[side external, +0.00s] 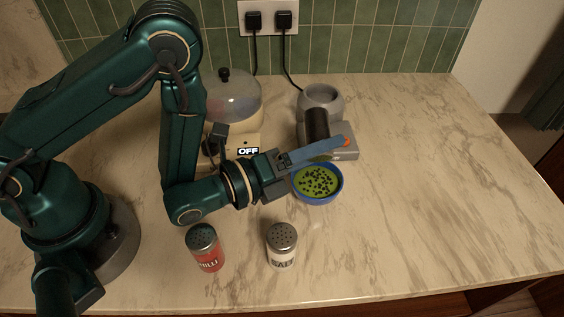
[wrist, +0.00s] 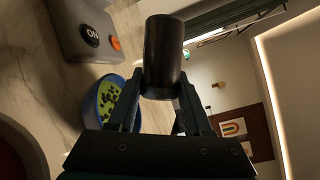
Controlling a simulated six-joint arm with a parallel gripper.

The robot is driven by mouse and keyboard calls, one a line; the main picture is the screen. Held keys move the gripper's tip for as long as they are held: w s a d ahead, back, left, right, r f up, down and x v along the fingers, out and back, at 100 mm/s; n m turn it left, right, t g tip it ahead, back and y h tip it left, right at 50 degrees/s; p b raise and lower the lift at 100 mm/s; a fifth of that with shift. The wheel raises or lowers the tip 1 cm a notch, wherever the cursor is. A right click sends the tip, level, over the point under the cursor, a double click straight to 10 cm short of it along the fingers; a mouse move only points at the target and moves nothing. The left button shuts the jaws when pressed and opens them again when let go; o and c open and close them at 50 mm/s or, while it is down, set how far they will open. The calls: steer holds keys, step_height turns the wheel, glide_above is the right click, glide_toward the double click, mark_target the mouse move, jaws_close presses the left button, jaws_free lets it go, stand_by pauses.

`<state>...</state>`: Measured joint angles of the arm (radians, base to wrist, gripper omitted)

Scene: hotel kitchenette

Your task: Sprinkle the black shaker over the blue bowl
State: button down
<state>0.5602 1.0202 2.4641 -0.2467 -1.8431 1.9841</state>
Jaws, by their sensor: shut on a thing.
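The black shaker (side external: 317,122) is held in my gripper (side external: 322,151), above the far side of the blue bowl. In the wrist view the shaker (wrist: 163,55) sits between the two fingers (wrist: 160,100), and it looks tipped well over from upright. I cannot tell where its holed end is. The blue bowl (side external: 318,199) stands on the counter below and holds green food with many black specks on top. The bowl also shows at the left of the wrist view (wrist: 103,82).
A grey appliance (side external: 320,96) with an orange button stands behind the bowl, close to the shaker. A clear-domed appliance (side external: 232,95) reading OFF stands behind my arm. A red chilli shaker (side external: 206,250) and a salt shaker (side external: 282,246) stand in front. The counter's right (side external: 440,190) is clear.

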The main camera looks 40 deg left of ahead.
stand_by(0.3)
steer(key=shift+r, duration=0.5)
steer(key=shift+f, duration=0.65)
steer(key=shift+r, duration=0.15)
